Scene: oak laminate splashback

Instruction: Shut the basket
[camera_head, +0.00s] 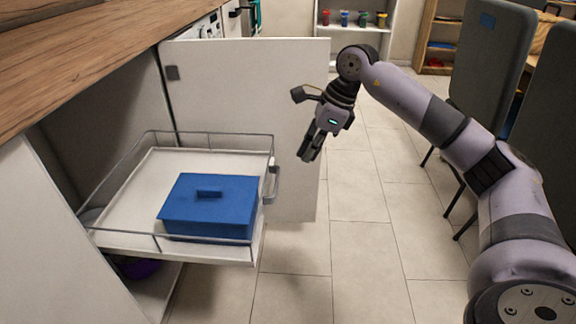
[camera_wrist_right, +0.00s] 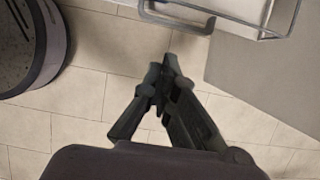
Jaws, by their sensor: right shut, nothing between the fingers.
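The basket (camera_head: 120,222) is a white pull-out tray with a grey wire rail, standing out of the cabinet under the wooden counter. A blue lidded box (camera_head: 209,205) sits in it. A grey handle (camera_head: 273,184) is on the basket's front; the basket's corner also shows at the top of the right wrist view (camera_wrist_right: 245,18). My right gripper (camera_head: 307,158) is shut and empty, pointing down to the right of the handle and apart from it. In the right wrist view its fingertips (camera_wrist_right: 165,70) are together over the floor tiles. My left gripper is not in view.
An open white cabinet door (camera_head: 250,95) stands behind the basket. A purple object (camera_head: 140,268) is on the shelf below. Grey chairs (camera_head: 486,70) stand at the right, shelves (camera_head: 352,35) at the back. The tiled floor (camera_head: 340,250) in front is clear.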

